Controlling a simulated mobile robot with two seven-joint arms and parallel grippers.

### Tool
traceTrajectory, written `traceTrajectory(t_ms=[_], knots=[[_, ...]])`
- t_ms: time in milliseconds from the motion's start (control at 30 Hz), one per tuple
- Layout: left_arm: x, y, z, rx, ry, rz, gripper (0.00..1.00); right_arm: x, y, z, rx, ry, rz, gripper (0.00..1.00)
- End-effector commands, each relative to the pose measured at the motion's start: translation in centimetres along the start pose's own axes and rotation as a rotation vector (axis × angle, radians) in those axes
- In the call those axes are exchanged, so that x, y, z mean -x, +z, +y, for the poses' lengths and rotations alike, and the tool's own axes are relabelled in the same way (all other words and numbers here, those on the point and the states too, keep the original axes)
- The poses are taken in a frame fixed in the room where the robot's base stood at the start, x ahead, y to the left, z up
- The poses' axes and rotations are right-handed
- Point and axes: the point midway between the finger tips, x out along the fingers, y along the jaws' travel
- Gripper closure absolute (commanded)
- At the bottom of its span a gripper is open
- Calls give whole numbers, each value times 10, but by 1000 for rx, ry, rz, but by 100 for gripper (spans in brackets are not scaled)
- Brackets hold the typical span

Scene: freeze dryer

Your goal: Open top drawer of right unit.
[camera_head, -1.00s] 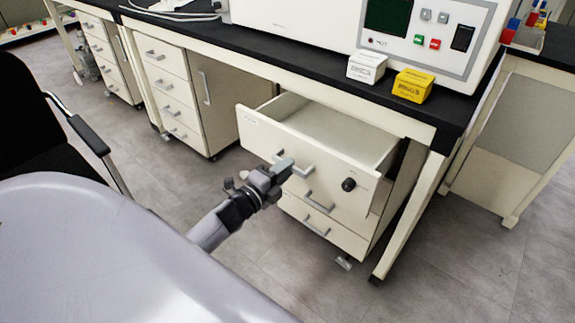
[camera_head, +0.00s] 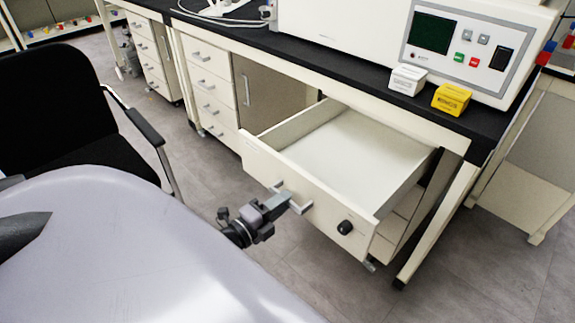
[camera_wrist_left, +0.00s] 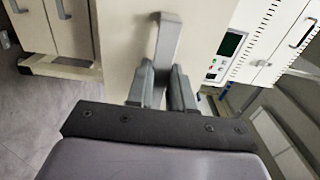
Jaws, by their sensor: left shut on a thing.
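The top drawer (camera_head: 290,187) of the right unit is pulled well out from under the bench, and its bare inside shows. Its grey bar handle (camera_head: 297,203) is on the front panel, with a black round knob to its right. My left gripper (camera_head: 284,200) is shut on this handle. In the left wrist view the gripper fingers (camera_wrist_left: 164,88) close around the handle (camera_wrist_left: 167,40) against the pale drawer front. The lower drawers are mostly hidden behind the open one. My right gripper is not in view.
A black office chair (camera_head: 75,125) stands at the left. A white box (camera_head: 408,79) and a yellow box (camera_head: 451,98) sit on the black bench top (camera_head: 350,75) before the freeze dryer. Another drawer unit (camera_head: 212,90) stands left of the open drawer. A bench leg (camera_head: 430,225) is at the right.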

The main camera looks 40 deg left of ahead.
Motion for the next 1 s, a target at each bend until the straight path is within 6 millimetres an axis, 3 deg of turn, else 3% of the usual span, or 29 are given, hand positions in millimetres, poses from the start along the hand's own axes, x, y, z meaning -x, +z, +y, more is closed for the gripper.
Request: traceTrajectory(t_ms=[367, 400, 467, 767, 1000], knots=[[2, 0, 0, 1, 0, -1, 100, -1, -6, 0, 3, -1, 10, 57], [2, 0, 0, 1, 0, -1, 69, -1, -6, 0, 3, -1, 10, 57], [2, 0, 0, 1, 0, -1, 53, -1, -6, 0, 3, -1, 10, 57], [3, 0, 0, 1, 0, 0, 53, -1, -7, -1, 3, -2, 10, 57], [28, 0, 0, 0, 3, -1, 53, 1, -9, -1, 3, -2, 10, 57]])
